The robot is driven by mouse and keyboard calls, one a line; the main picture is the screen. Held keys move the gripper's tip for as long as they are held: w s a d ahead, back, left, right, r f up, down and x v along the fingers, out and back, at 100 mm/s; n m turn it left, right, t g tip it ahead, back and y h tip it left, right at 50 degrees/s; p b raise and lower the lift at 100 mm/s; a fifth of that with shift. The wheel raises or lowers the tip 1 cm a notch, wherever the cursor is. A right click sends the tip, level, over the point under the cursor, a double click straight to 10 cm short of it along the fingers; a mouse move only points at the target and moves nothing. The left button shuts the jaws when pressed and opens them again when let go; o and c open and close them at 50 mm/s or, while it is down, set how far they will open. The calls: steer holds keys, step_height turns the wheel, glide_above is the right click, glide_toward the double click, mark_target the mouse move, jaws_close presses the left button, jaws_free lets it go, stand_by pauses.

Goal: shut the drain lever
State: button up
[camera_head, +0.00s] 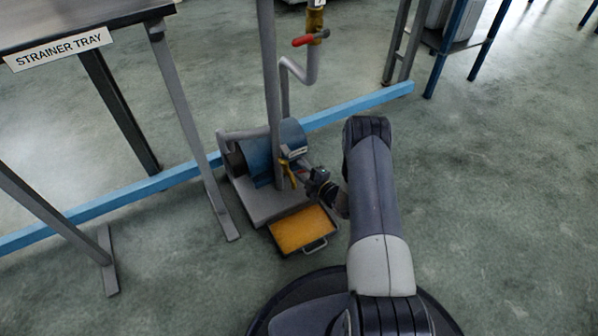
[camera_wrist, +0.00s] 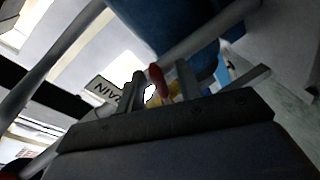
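The drain valve (camera_head: 288,174) shows as a small yellow brass body on the pipe at the front of the blue tank, below a small label. In the wrist view its red lever (camera_wrist: 158,80) stands between my two fingers, with yellow brass (camera_wrist: 155,98) behind it and a partly hidden label (camera_wrist: 105,90) at left. My gripper (camera_head: 312,178) is just right of the valve; in the wrist view the fingers (camera_wrist: 160,88) are apart, with gaps visible beside the lever. The lever is hard to make out in the head view.
A tray of amber oil (camera_head: 303,230) lies on the floor below the valve. The blue tank (camera_head: 258,155) and a vertical pipe (camera_head: 269,70) stand close by. Another red lever (camera_head: 310,39) is higher up. A strainer tray table (camera_head: 80,20) stands at left. Floor at right is clear.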

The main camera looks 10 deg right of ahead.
steer(key=shift+x, duration=1.1)
jaws_close()
